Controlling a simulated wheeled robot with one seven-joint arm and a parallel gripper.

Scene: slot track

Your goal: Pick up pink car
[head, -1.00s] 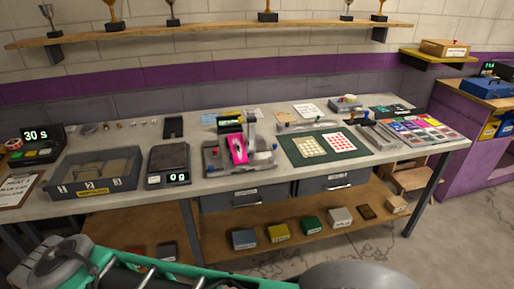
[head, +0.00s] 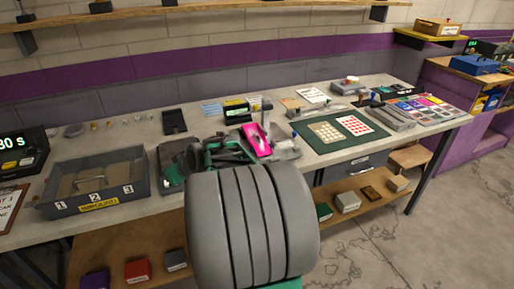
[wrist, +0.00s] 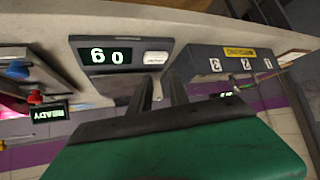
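The pink car (head: 257,140) sits tilted on a grey fixture (head: 284,150) on the bench, beside an upright post, in the head view. In the wrist view, which is turned over, a bit of pink (wrist: 12,108) shows at the left edge, close to the fixture's blue and red knobs. My gripper (wrist: 160,88) points at the bench near the scale (wrist: 120,54), which reads 0 g. Its two dark fingers are apart with nothing between them. In the head view my arm hides much of the gripper, the scale and the fixture's left part.
A grey impound bin (head: 97,184) with numbered compartments stands left of the scale. A green mat (head: 338,131) with two cards lies right of the car. Coloured boxes sit on the lower shelf.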

